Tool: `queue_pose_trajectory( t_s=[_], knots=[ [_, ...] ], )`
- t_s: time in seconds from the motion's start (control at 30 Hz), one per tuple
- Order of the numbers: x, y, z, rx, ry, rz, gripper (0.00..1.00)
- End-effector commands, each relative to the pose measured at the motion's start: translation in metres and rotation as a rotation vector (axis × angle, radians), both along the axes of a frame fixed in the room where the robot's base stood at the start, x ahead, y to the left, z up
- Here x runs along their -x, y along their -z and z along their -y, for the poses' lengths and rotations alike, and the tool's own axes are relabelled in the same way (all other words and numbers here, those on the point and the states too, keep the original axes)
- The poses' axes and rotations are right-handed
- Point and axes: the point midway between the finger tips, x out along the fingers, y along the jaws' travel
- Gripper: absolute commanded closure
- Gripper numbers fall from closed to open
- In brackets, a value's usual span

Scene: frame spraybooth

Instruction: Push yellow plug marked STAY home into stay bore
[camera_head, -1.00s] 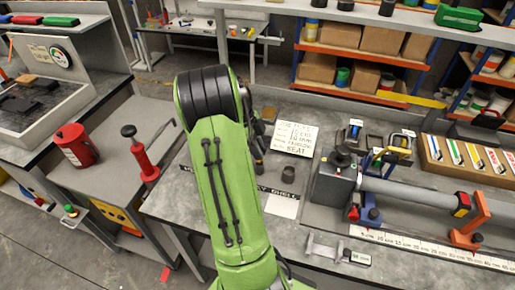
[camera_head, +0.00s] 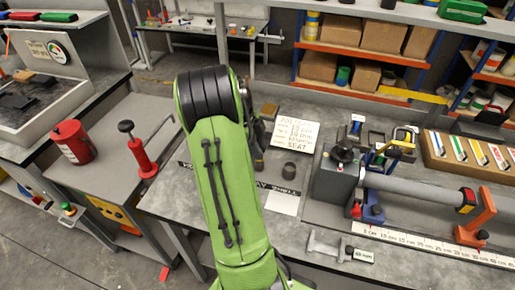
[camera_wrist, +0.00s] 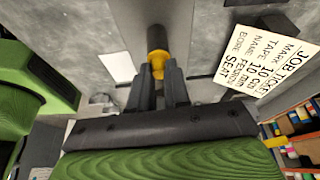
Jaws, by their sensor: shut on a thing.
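In the wrist view my gripper (camera_wrist: 160,92) is shut on the yellow plug (camera_wrist: 157,64), held between the fingertips. A dark grey cylinder (camera_wrist: 156,38) is in line with the plug's far end; I cannot tell whether it is part of the plug or a separate piece. No STAY mark is readable on the plug. In the head view my green arm hides most of the gripper, and the plug does not show. The stay bore cannot be made out in either view.
A job ticket (camera_head: 297,133) reading SEAT lies on the bench, near a short dark cylinder (camera_head: 289,171). To the right are a grey block with a black knob (camera_head: 335,178), a long grey tube (camera_head: 415,190) and a ruler (camera_head: 430,250). A white sheet (camera_head: 283,202) lies beside my arm.

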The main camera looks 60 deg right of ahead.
Motion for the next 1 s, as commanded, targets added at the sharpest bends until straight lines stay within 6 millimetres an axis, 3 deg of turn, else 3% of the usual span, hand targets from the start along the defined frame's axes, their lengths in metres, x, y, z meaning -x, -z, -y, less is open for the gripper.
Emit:
queue_pose_trajectory(
  t_s=[0.07, 0.1, 0.27, 0.53, 0.63, 1.0],
  knots=[
    [0.0, 0.004, -0.001, -0.003, 0.0, -0.002, 1.0],
    [0.0, 0.003, -0.001, -0.003, 0.0, -0.002, 0.77],
    [0.0, 0.002, 0.0, -0.002, 0.0, -0.001, 0.54],
    [0.0, 0.001, 0.0, -0.001, -0.001, 0.0, 0.54],
    [-0.004, -0.01, -0.001, 0.001, 0.0, -0.001, 0.54],
    [-0.04, -0.107, -0.009, 0.003, -0.003, 0.002, 0.54]
  ],
)
